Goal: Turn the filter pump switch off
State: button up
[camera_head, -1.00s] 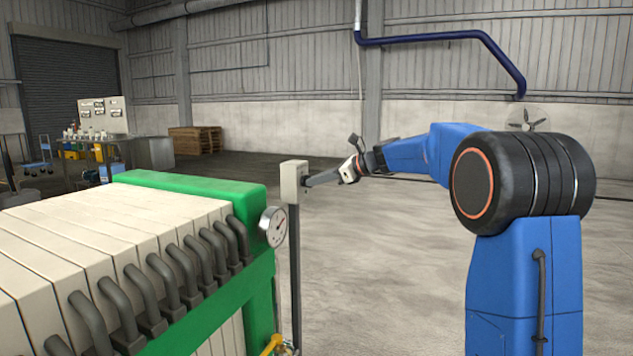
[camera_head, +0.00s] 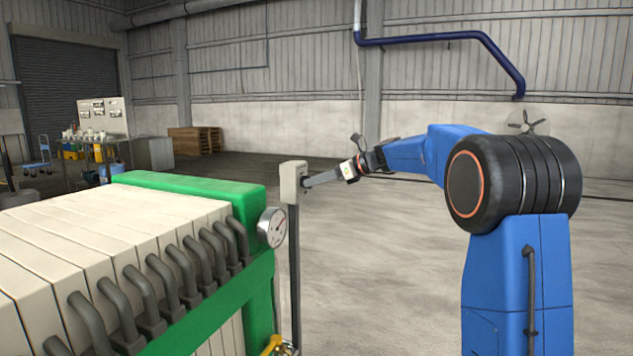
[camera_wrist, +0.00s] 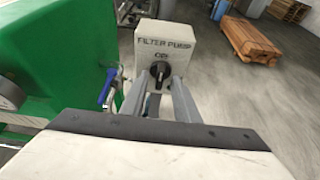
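The filter pump switch box (camera_wrist: 165,45) is pale, with "FILTER PUMP" lettered on its face and a black rotary knob (camera_wrist: 160,72) under smaller lettering I cannot read surely. In the head view the box (camera_head: 293,181) stands on a thin dark post, and its knob is hidden. My gripper (camera_wrist: 160,82) shows its two grey fingers apart, one on each side of the knob. Whether they touch it I cannot tell. In the head view my gripper (camera_head: 308,183) reaches the box from the right.
A green-framed filter press (camera_head: 262,290) with pale plates, dark curved pipes and a gauge (camera_head: 272,227) stands left of the post. A blue-handled valve (camera_wrist: 107,88) is close left of the fingers. Wooden pallets (camera_head: 195,140) lie far back. The floor to the right is open.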

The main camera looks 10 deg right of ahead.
jog(key=shift+d, duration=0.1)
jog(key=v, duration=1.7)
jog(key=shift+r, duration=0.15)
